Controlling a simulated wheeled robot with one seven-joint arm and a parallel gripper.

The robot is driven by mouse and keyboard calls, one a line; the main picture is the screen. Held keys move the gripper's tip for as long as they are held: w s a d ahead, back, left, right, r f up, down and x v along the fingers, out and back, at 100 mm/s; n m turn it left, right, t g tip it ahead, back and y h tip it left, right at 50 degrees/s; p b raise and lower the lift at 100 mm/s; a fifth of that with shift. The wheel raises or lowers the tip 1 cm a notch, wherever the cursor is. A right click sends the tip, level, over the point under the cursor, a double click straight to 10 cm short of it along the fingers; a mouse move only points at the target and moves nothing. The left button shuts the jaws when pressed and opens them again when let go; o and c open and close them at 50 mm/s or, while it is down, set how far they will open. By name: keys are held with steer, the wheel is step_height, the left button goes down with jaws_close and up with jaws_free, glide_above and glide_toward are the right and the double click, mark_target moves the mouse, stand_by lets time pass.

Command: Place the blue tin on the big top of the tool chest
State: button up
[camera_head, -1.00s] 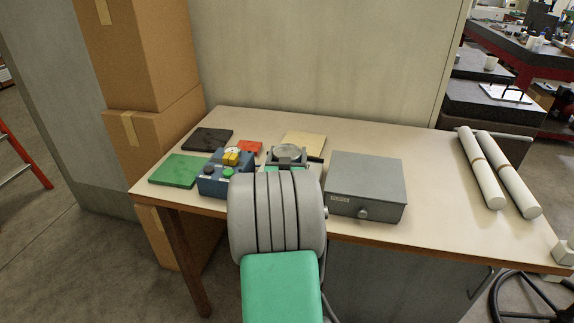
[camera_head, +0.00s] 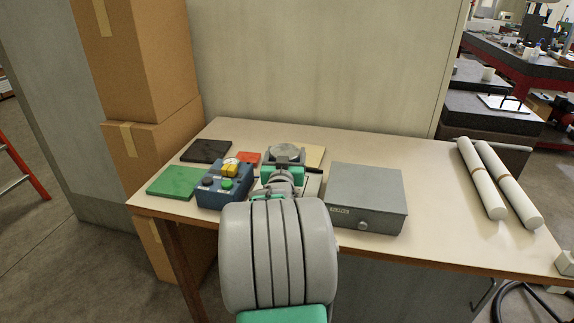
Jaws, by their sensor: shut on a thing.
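My gripper (camera_head: 284,163) is over the table behind my wrist, to the left of the grey tool chest. It is shut on a round thing with a pale grey top (camera_head: 285,154), which I take to be the blue tin. Its sides are hidden by my gripper and wrist, so no blue shows on it. The tool chest (camera_head: 366,188) is a grey metal box with a broad flat top, a small label and a round knob on its front. Its top is bare. The held thing is apart from the chest.
A blue control box (camera_head: 223,186) with buttons stands left of my gripper. Green (camera_head: 174,181), black (camera_head: 206,151), red (camera_head: 248,158) and cream (camera_head: 315,155) flat pieces lie around it. Two white rolls (camera_head: 494,182) lie at the right. The table (camera_head: 430,210) is clear between chest and rolls.

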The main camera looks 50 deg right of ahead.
mark_target(281, 153)
steer(key=a+r, duration=0.1)
steer(key=s+a+r, duration=0.1)
steer(key=a+r, duration=0.2)
steer(key=r, duration=0.1)
steer(key=shift+s+a+r+b, duration=0.15)
steer(key=shift+s+r+b, duration=0.05)
steer(key=shift+s+b, duration=0.15)
steer(key=s+a+r, duration=0.3)
steer(key=a, duration=0.4)
steer(key=w+a+f+n+t+y+p, duration=0.1)
steer(key=w+a+f+n+t+y, duration=0.5)
steer(key=a, duration=0.5)
steer(key=w+a+f+n+t+y+p, duration=0.1)
steer(key=w+a+f+n+y, duration=0.15)
steer(key=w+a, duration=0.75)
steer(key=s+a+f+n+t+y+p, duration=0.1)
steer(key=s+a+f+n+y, duration=0.2)
steer(key=a, duration=0.5)
steer(key=s+a+f+y, duration=0.1)
steer(key=a+f+y, duration=0.35)
steer(key=a, duration=0.35)
steer(key=shift+h, duration=0.4)
steer(key=r, duration=0.1)
steer(key=s+r, duration=0.1)
steer(key=r, duration=0.2)
steer(key=shift+s+r, duration=0.35)
steer(key=shift+s, duration=0.05)
